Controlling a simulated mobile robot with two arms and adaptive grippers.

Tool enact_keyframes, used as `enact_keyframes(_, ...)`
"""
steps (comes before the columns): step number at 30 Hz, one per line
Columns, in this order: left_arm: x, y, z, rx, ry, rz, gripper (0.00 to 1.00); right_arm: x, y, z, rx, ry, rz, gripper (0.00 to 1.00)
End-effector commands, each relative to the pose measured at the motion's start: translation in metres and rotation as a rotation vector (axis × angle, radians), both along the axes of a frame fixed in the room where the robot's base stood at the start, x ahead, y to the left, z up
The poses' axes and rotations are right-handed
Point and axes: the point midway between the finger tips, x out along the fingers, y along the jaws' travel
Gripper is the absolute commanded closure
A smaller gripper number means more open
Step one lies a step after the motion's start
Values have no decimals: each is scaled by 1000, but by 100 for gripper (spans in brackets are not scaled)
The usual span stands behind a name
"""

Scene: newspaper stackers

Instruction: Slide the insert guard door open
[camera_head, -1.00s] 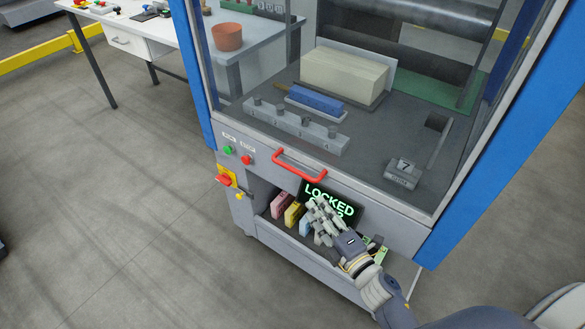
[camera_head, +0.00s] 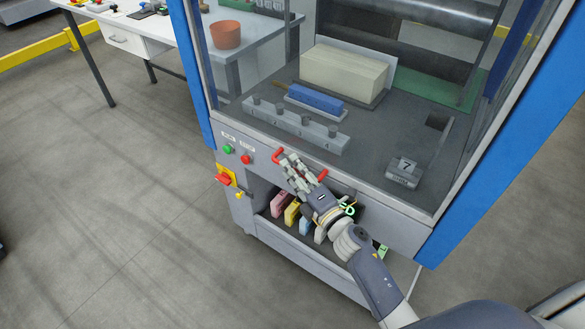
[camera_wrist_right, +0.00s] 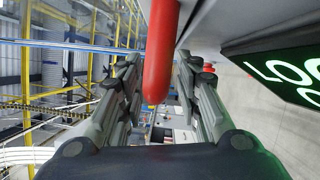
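The red handle (camera_head: 279,155) is on the front of the blue-framed machine, at the lower edge of the clear guard door (camera_head: 250,75). The door appears closed. My right gripper (camera_head: 293,165) is at the handle and covers its middle in the head view. In the right wrist view the fingers of the gripper (camera_wrist_right: 160,80) are spread, with the red handle (camera_wrist_right: 160,50) between them. Gaps show beside the handle, so no firm grip is visible. My left gripper is not in view.
A dark display (camera_wrist_right: 285,70) with green letters, partly cut off, is close beside the right gripper. Below is an open shelf with coloured blocks (camera_head: 291,213). Green and red buttons (camera_head: 246,159) are left of the handle. A white table (camera_head: 110,25) stands at the back left.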

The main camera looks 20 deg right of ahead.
Motion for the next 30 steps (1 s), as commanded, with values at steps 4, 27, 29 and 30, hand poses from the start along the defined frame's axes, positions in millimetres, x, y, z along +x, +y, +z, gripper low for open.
enact_keyframes(4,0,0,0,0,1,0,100,7,2,1,0,0,0,68)
enact_keyframes(27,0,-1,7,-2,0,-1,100,7,-1,9,-1,0,0,100)
enact_keyframes(29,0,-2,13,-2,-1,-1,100,7,-4,15,-1,-1,0,100)
enact_keyframes(30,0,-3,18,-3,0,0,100,7,-7,21,0,-2,-1,100)
